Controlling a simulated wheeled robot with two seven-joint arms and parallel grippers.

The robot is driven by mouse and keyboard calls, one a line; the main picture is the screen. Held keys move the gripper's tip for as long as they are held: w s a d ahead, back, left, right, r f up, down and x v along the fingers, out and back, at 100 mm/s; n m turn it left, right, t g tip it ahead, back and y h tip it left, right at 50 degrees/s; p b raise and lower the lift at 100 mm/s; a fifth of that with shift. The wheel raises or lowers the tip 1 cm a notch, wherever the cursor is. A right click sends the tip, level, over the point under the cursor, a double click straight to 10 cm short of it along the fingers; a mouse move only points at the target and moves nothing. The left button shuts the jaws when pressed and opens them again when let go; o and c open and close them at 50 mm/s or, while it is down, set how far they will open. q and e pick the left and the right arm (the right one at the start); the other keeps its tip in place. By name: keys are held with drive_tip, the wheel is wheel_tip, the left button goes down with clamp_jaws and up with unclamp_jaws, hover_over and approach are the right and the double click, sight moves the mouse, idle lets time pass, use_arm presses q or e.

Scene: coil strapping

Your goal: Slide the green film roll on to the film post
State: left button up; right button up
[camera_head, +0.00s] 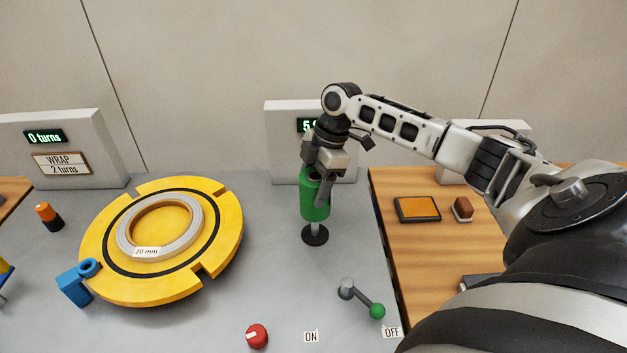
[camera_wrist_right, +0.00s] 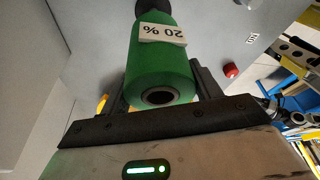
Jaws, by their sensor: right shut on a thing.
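The green film roll (camera_head: 314,205) is upright over the film post (camera_head: 314,237), which has a round black base and a short grey stem showing below the roll. My right gripper (camera_head: 318,180) points down and is shut on the upper part of the roll. In the right wrist view the roll (camera_wrist_right: 163,68) sits between the two fingers and carries a "20 %" label; its open bore faces the camera and looks dark. I cannot tell how far, if at all, the post is inside the bore. My left gripper is not in view.
A yellow turntable (camera_head: 225,225) with a grey ring-shaped coil (camera_head: 127,240) stands left of the post. A blue piece (camera_head: 74,288) is at its edge. A green-knobbed lever (camera_head: 376,310) and red knob (camera_head: 257,336) are in front. A display box (camera_head: 283,125) stands behind.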

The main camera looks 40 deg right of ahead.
drive_tip(key=shift+f+b, duration=0.7)
drive_tip(key=shift+f, duration=0.95)
drive_tip(key=shift+p, duration=0.75)
drive_tip(key=shift+f, duration=0.1)
idle(0.4)
drive_tip(key=shift+f+b, duration=0.4)
drive_tip(key=shift+f, duration=0.25)
drive_tip(key=shift+f+b, duration=0.65)
drive_tip(key=shift+f, duration=0.7)
drive_tip(key=o, duration=1.8)
drive_tip(key=shift+c, duration=0.2)
